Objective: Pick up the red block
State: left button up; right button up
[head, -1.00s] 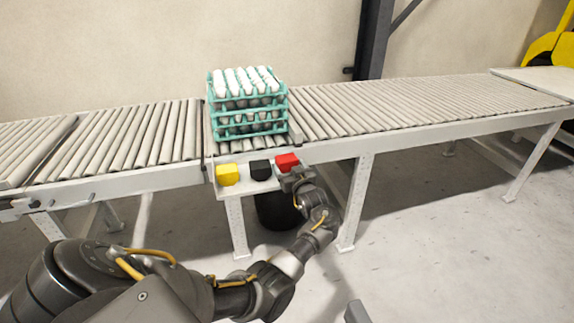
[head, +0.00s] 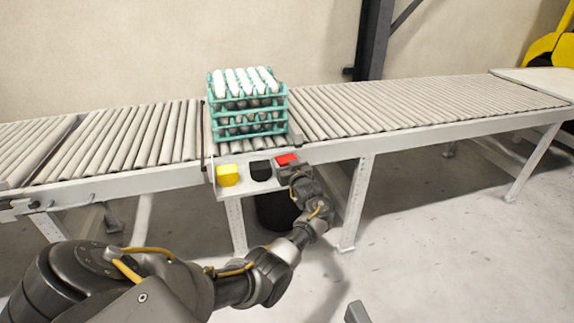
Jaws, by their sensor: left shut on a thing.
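The red block (head: 286,158) is at the right end of a small white shelf on the front of the conveyor in the head view. My left gripper (head: 289,168) is at the block from the near side and is shut on it. The gripper hides the block's lower part, so I cannot tell whether it touches the shelf.
A yellow block (head: 228,175) and a black block (head: 261,171) sit on the shelf (head: 237,192) to the left of the red one. Stacked teal egg trays (head: 215,119) stand on the roller conveyor (head: 400,107) behind. A dark bin (head: 277,212) is below the shelf.

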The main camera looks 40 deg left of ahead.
aim_at(286, 157)
pick_arm(q)
jog(key=shift+r, duration=0.15)
